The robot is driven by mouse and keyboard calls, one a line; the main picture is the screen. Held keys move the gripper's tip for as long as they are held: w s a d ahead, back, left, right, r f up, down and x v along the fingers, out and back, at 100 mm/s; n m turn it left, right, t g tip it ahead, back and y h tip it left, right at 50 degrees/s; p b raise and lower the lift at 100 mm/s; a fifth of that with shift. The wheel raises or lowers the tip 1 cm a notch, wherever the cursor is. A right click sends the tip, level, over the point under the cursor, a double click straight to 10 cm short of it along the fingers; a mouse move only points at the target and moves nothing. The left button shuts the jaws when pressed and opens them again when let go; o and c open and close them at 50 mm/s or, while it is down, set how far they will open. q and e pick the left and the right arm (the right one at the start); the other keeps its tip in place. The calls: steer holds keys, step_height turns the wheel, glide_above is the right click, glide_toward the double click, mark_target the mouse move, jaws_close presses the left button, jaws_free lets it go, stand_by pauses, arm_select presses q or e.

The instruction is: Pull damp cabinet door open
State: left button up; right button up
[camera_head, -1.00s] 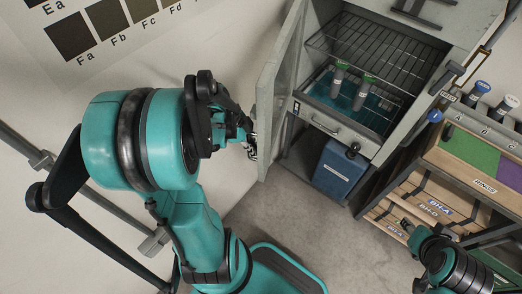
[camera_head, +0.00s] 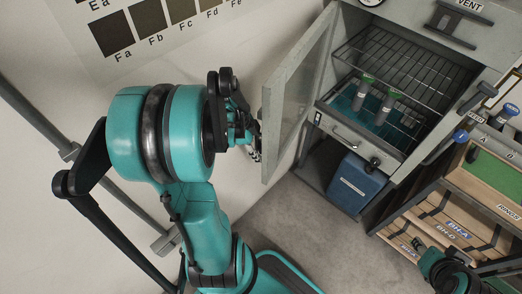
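The damp cabinet (camera_head: 401,160) stands at the upper right. Its door (camera_head: 293,95), a pale frame with a glass pane, stands swung open to the left. Inside are a wire shelf (camera_head: 385,60) and two green-capped bottles, one of them here (camera_head: 386,107), above a teal tray. My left gripper (camera_head: 257,143) is at the door's outer left edge, partly hidden behind its own wrist; I cannot tell whether its fingers touch or grip the door. My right arm shows at the lower right corner, and its gripper is not clearly seen.
A blue container (camera_head: 355,183) sits in the bay below the cabinet. A wooden rack (camera_head: 440,220) with labelled shelves stands at the right, near my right arm. Grey floor (camera_head: 300,225) is open in front of the cabinet. A wall chart (camera_head: 150,25) hangs at the upper left.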

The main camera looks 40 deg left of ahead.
arm_select(q)
steer(key=shift+w, duration=0.2)
stand_by(0.5)
steer(key=shift+r, duration=0.15)
steer(key=shift+r, duration=0.25)
step_height(320, 180, up, 9)
steer(key=shift+r, duration=0.2)
steer(key=shift+f, duration=0.1)
stand_by(0.4)
